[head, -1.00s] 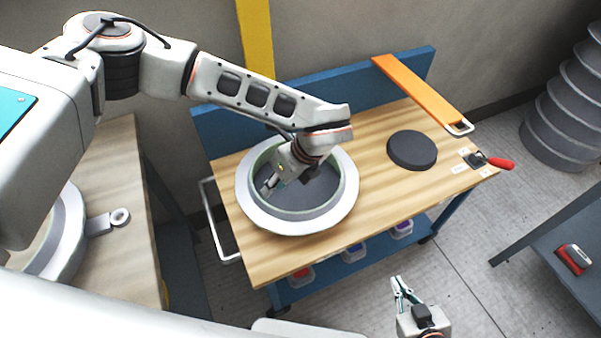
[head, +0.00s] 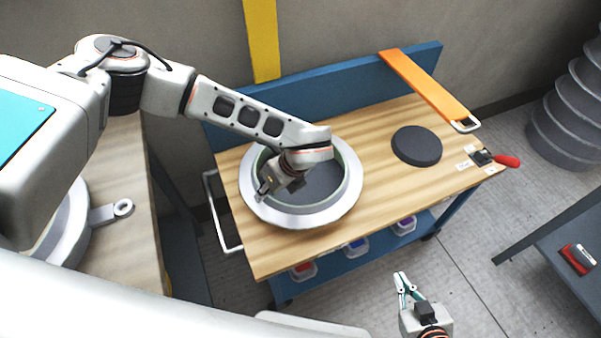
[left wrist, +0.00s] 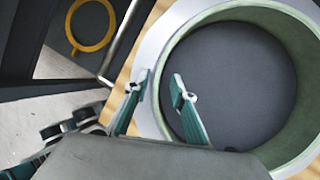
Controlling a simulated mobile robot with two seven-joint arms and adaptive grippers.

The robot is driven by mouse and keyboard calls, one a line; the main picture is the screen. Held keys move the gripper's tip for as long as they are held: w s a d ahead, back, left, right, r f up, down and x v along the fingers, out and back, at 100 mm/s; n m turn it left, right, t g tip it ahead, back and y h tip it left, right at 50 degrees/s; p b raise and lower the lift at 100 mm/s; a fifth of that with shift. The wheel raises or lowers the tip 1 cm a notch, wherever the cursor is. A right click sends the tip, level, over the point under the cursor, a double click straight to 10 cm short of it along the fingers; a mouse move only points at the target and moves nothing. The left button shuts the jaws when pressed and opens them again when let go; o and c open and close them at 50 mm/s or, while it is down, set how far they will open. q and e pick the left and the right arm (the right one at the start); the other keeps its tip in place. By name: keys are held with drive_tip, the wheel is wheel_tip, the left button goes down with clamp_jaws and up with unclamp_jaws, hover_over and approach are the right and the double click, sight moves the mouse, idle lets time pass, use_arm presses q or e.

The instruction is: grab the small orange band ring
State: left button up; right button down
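An orange-yellow ring (left wrist: 88,48) lies on a dark surface at the upper left of the left wrist view, beyond a metal rail. My left gripper (left wrist: 160,88) is open and empty in that view, well apart from this ring. One finger is over the pale flange of the round mould (left wrist: 150,62) and the other over its dark inside. In the head view my left gripper (head: 265,187) is low at the left wall of the mould (head: 345,208); touching cannot be told. My right gripper (head: 405,284) is open and empty in front of the bench.
A black disc (head: 417,145), an orange bar (head: 425,84) and a red-handled tool (head: 505,160) lie on the wooden bench (head: 385,195). A metal handle (head: 215,215) sticks out at its left end. Another table (head: 130,250) stands left.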

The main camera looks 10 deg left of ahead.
use_arm(q)
clamp_jaws()
drive_tip(key=shift+w+r, duration=0.1)
drive_tip(key=shift+r, duration=0.1)
